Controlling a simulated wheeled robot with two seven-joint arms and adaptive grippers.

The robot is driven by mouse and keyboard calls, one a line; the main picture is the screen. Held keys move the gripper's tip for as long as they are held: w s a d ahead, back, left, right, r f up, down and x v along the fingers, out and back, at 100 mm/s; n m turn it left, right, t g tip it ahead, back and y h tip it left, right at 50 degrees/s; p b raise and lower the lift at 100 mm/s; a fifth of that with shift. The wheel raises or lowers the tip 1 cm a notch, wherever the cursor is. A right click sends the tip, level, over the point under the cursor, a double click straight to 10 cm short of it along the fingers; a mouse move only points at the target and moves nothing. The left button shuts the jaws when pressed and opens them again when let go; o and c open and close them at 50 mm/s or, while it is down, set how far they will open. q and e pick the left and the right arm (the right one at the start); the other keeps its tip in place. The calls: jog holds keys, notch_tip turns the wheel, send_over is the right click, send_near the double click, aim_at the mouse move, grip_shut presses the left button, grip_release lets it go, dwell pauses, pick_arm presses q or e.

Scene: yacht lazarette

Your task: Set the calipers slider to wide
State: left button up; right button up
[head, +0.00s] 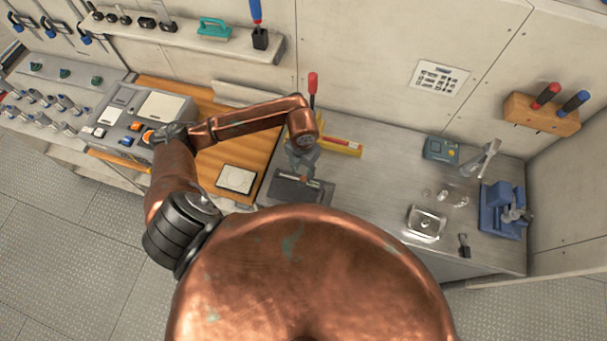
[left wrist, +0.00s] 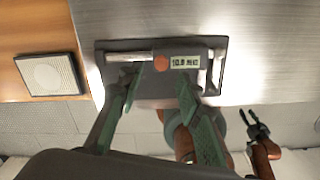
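The calipers (left wrist: 160,57) lie on a dark rectangular base at the steel bench's edge in the left wrist view. They have a silver bar, a round orange-red knob and a pale display with small digits. In the head view their dark base (head: 289,191) shows partly below my left gripper (head: 303,170). In the left wrist view the left gripper (left wrist: 159,92) is open, its greenish fingertips apart over the base's near part, on either side of the knob. I cannot tell whether they touch. My right gripper (left wrist: 257,124) shows open and empty, away from the calipers; the head view does not show it.
A square pale plate (head: 237,179) lies on the wooden section left of the calipers. A yellow level (head: 341,147) and a red-handled tool (head: 313,88) are behind. A metal tray (head: 426,223) and blue vise (head: 503,210) stand at right.

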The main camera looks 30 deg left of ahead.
aim_at(303, 178)
pick_arm(q)
jog(key=shift+f+p, duration=0.35)
jog(key=shift+f, duration=2.1)
grip_shut()
